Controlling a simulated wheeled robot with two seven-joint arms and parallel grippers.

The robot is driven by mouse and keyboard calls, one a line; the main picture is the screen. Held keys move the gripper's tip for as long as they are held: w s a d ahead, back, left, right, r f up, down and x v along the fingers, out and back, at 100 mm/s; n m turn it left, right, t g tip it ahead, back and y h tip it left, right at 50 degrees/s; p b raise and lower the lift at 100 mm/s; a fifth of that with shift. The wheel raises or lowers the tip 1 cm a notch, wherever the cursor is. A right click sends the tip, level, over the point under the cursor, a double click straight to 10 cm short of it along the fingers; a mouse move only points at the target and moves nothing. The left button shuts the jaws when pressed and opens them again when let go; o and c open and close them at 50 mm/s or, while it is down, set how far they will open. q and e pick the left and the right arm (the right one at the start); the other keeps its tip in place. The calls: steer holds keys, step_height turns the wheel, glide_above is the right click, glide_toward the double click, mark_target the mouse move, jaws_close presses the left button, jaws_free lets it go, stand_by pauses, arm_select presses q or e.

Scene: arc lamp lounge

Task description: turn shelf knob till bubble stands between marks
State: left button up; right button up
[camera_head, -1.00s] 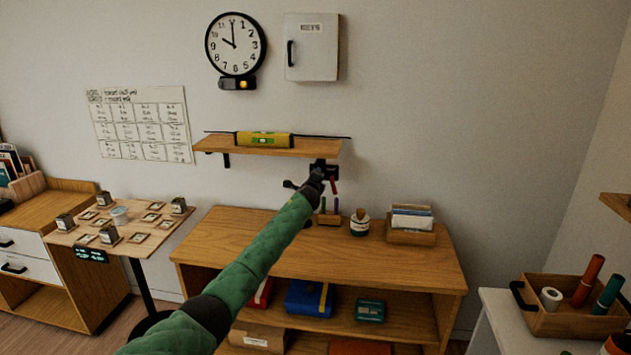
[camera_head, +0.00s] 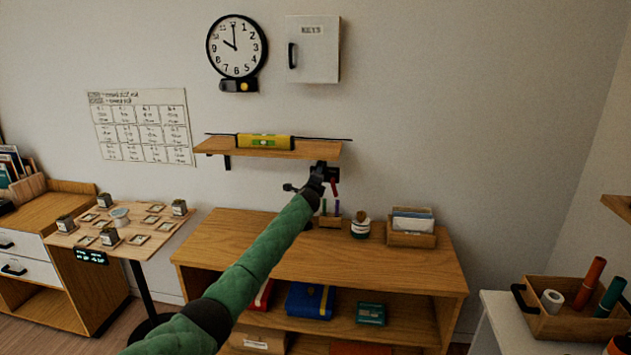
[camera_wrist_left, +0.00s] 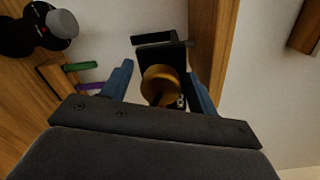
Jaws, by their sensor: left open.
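A yellow spirit level (camera_head: 264,142) lies on the wooden wall shelf (camera_head: 215,147). Its green vial shows, but the bubble is too small to place against the marks. My left gripper (camera_head: 320,180) is at the shelf's right end, just below the board, and partly hides the fitting there. In the left wrist view, the round brass-coloured knob (camera_wrist_left: 160,84) lies between the two blue fingers of my open left gripper (camera_wrist_left: 160,88). A gap shows at the knob's left side; I cannot tell whether the right finger touches it. My right gripper is out of view.
Below the shelf, a wooden cabinet (camera_head: 300,250) carries a pen holder (camera_head: 330,221), a jar (camera_head: 360,227) and a card box (camera_head: 411,238). A wall clock (camera_head: 236,46) and key box (camera_head: 313,49) hang above.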

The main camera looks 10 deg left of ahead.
arm_select(q)
steer(key=shift+s, duration=0.5)
steer(key=s+b, duration=0.1)
steer(key=s, duration=0.5)
steer(key=shift+s+b, duration=0.3)
steer(key=shift+s, duration=0.05)
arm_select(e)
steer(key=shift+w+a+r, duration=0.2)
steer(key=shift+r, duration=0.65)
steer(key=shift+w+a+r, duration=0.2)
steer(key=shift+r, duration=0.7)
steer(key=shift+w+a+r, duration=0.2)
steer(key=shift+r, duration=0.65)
arm_select(q)
steer(key=shift+d+r, duration=0.1)
